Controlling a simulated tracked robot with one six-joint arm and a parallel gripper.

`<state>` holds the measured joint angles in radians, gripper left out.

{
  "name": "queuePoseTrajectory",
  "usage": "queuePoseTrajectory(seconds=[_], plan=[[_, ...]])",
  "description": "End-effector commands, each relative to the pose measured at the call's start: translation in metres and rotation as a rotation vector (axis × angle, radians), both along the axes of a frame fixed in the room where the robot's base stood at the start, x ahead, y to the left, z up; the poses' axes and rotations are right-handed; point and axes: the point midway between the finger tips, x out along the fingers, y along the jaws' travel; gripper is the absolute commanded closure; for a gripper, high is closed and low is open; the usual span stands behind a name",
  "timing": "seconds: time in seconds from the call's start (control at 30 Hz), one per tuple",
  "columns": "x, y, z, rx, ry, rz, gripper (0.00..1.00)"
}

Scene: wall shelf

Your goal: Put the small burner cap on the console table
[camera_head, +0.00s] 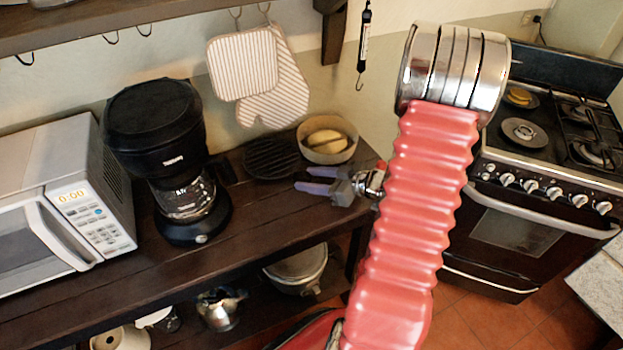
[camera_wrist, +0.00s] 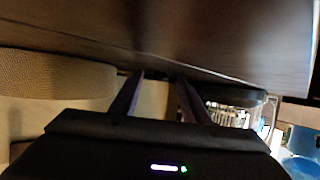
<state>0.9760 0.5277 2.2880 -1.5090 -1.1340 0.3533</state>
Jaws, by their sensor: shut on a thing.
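The console table (camera_head: 255,215) is the dark wooden table along the wall; its dark wood also fills the top of the wrist view (camera_wrist: 220,35). My gripper (camera_head: 302,179) is over the table's right part, close to its top, fingers pointing left. In the wrist view my gripper (camera_wrist: 159,78) shows two dark fingers with a gap between them. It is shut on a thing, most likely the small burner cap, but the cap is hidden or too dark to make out. I cannot tell whether it touches the table.
A black round grate (camera_head: 270,158) and a bowl (camera_head: 327,140) stand just behind my gripper. A coffee maker (camera_head: 165,150) and a microwave (camera_head: 60,190) stand left. Bare tabletop lies in front of the grate. The stove (camera_head: 530,215) is at right.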

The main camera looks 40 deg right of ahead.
Motion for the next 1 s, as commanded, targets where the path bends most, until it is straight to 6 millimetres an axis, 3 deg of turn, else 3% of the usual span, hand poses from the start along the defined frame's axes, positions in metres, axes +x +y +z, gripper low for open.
queuePoseTrajectory(seconds=[0.77, 0.8, 1.0], plan=[[-0.001, 0.001, -0.016, 0.000, 0.007, 0.001, 0.80], [-0.001, 0.002, -0.016, -0.001, 0.008, 0.001, 0.56], [-0.001, 0.002, -0.016, -0.002, 0.008, 0.004, 0.42]])
